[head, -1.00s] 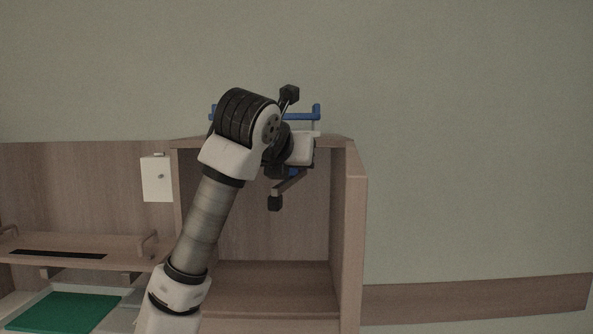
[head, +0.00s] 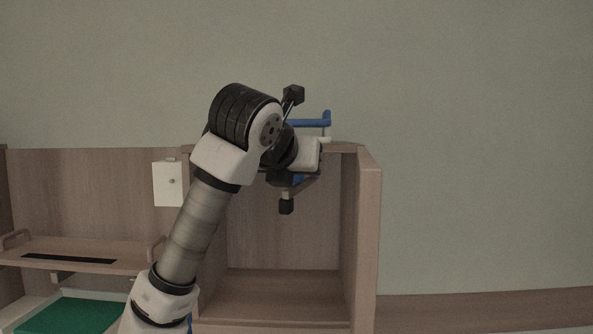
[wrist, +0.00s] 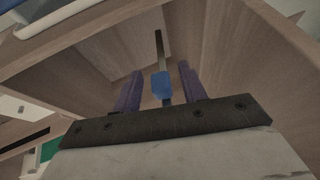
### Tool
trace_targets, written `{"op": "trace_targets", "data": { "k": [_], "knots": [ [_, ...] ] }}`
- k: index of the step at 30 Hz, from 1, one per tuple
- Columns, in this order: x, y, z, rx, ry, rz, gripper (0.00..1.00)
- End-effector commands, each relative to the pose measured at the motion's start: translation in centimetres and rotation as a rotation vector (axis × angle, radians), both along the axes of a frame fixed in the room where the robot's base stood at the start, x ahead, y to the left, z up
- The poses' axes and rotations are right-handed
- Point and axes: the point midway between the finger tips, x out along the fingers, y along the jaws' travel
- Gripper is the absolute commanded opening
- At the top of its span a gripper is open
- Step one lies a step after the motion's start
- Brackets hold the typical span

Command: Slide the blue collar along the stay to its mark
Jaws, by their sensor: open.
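The blue collar (wrist: 161,85) is a small block around a thin grey stay (wrist: 159,45) in the wrist view. The stay runs up and away inside an open wooden cabinet. My gripper (wrist: 160,69) is open, with one finger on each side of the collar and a visible gap on both sides. In the head view my gripper (head: 300,155) is at the cabinet's upper opening, largely hidden by my wrist. I cannot make out the collar surely there, nor a mark on the stay in either view.
The wooden cabinet (head: 367,230) has side walls close around the gripper. A blue rail (head: 315,119) stands above its top edge, partly behind my arm. A white box (head: 168,184) hangs on the left panel, above a shelf (head: 60,256) and green surface (head: 75,315). The wall at right is clear.

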Motion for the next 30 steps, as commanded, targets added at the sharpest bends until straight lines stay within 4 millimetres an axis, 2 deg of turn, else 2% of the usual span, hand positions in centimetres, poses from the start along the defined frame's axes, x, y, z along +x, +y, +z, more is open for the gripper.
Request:
{"op": "trace_targets", "data": {
  "k": [5, 18, 24, 30],
  "knots": [
    [-1.6, 0.5, 0.6, 0.001, -0.004, 0.002, 0.42],
    [-10.1, 2.7, 4.1, 0.002, -0.003, 0.004, 0.42],
    [-11.9, 3.3, 5.1, 0.001, 0.000, 0.003, 0.42],
    [-12.3, 3.3, 5.3, 0.001, 0.001, 0.001, 0.42]
  ]
}}
